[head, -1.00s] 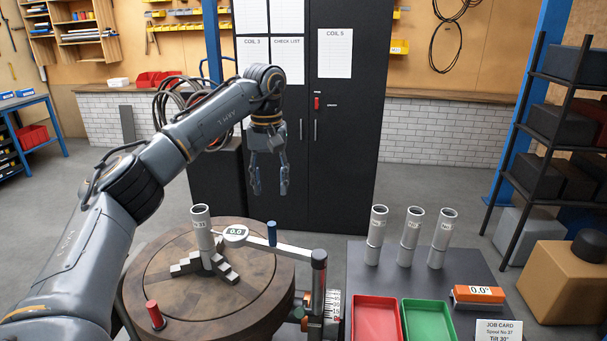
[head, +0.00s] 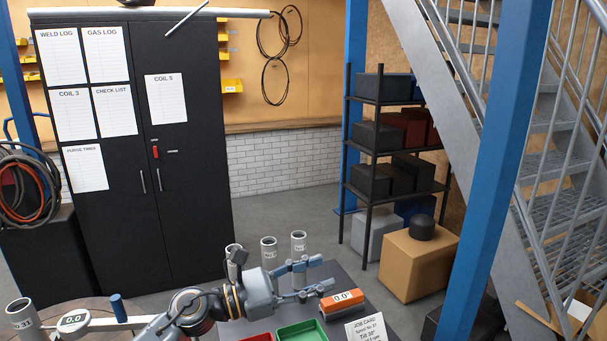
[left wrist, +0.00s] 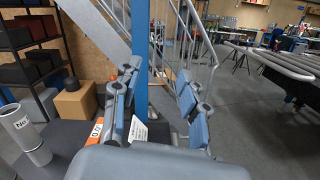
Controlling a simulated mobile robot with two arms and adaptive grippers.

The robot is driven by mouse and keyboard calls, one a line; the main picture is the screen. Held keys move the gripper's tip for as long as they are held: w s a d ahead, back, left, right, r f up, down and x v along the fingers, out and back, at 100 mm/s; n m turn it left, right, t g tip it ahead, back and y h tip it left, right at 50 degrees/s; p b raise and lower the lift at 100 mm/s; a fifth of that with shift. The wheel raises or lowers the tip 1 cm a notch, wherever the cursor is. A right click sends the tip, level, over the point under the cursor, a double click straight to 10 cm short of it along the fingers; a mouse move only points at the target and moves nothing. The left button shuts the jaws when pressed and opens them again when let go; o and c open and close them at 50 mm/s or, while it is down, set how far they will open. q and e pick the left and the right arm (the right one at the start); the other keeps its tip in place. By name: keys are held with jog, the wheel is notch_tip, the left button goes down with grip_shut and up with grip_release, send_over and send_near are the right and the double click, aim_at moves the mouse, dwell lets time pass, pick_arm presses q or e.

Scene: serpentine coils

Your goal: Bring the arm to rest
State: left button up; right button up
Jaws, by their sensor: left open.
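My left arm reaches in low from the bottom left in the head view. Its gripper (head: 326,276) is open and empty, with its fingers pointing right. It appears in front of the dark side table (head: 345,262), near the orange angle gauge reading 0.0° (head: 341,300). I cannot tell how high above the table it is. In the left wrist view the two fingers (left wrist: 158,78) stand apart with nothing between them, and the gauge (left wrist: 97,130) shows left of them. My right gripper is not in view.
Grey tubes (head: 269,250) stand on the side table behind my gripper. A green tray (head: 300,331) and a job card (head: 367,329) are in front. Tube 31 (head: 22,316) and a dial gauge (head: 74,321) are far left. A blue post (head: 490,170) and stairs stand right.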

pick_arm(q)
jog(key=s+a+f+m+t+y, duration=0.2)
jog(key=a+f+m+t+y, duration=0.45)
jog(key=m, duration=1.05)
jog(key=s+a+f+m+t+y, duration=0.3)
jog(key=a+f+m+y, duration=0.65)
jog(key=m, duration=0.75)
jog(key=s+a+f+n+g+y, duration=0.15)
jog(key=s+f+n+g, duration=0.3)
jog(key=s, duration=0.45)
jog(key=s+a+f+n+g, duration=0.3)
jog(key=s+f+n+g, duration=0.15)
jog(key=s, duration=0.35)
jog(key=s+a+f+n+g, duration=0.25)
jog(key=s+f+n, duration=0.2)
jog(key=s, duration=0.45)
notch_tip(320, 180, down, 29)
jog(key=s+g+b, duration=0.2)
jog(key=b, duration=0.1)
jog(key=s+a+f+m+g+b, duration=0.1)
jog(key=s+a+f+b, duration=0.1)
jog(key=s+f, duration=1.5)
notch_tip(320, 180, down, 3)
jog(key=shift+a+f+g+b, duration=0.1)
jog(key=shift+a+g+b, duration=0.15)
jog(key=shift+b, duration=0.4)
